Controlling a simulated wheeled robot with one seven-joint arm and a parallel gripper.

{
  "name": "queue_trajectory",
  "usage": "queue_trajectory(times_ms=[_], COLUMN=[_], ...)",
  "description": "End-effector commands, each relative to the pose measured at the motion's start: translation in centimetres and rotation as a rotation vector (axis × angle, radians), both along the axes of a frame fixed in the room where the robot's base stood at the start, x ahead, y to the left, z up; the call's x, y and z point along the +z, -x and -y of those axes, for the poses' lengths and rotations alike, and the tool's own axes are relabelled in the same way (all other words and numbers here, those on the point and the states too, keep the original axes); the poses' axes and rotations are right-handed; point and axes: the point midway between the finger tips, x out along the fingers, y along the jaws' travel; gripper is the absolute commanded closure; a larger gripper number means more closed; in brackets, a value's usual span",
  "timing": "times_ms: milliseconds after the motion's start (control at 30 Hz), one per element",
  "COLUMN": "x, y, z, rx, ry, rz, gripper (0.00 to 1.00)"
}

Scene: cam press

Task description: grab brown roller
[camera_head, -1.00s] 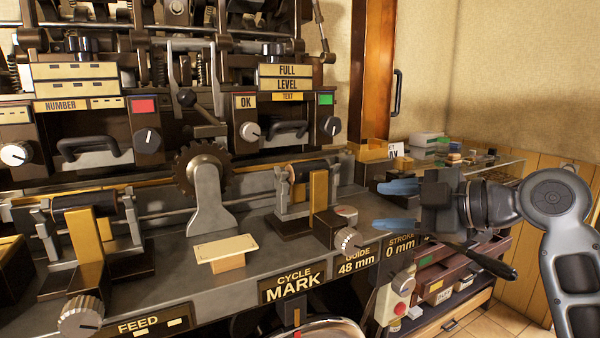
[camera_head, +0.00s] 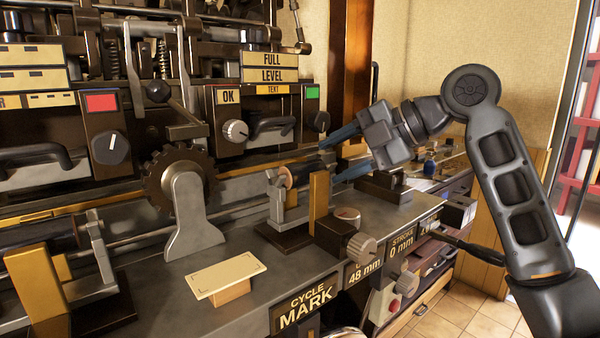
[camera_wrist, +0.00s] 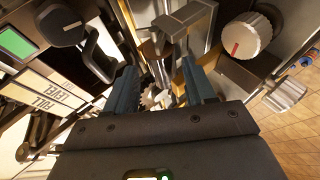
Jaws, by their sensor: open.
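The brown roller (camera_head: 300,172) lies across a grey stand on the machine bed, beside a yellow upright post; its near end looks brownish. My gripper (camera_head: 331,160) is open, with two blue fingers, just right of the roller and pointing left toward it. In the head view the fingers appear apart from the roller, though depth is hard to judge. In the wrist view, the open fingers (camera_wrist: 161,88) frame a cluttered part of the machine; I cannot clearly make out the roller there.
A second dark roller (camera_head: 45,238) sits at the far left. A toothed wheel (camera_head: 178,180) on a grey bracket stands left of the stand. A knob (camera_head: 362,248) and the yellow post (camera_head: 319,200) are close by. Control panels with handles rise behind.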

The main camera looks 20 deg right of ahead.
Motion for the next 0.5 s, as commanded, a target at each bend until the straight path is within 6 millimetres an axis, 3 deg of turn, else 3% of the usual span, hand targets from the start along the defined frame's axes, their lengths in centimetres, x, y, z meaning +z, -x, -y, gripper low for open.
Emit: queue_trajectory(times_ms=[233, 500], x=[-1.9, -2.3], y=[-2.3, -2.8], z=[-1.8, -2.3], rx=[-0.001, -0.001], ry=[-0.002, -0.002], rz=[-0.003, 0.000], gripper=[0.46, 0.46])
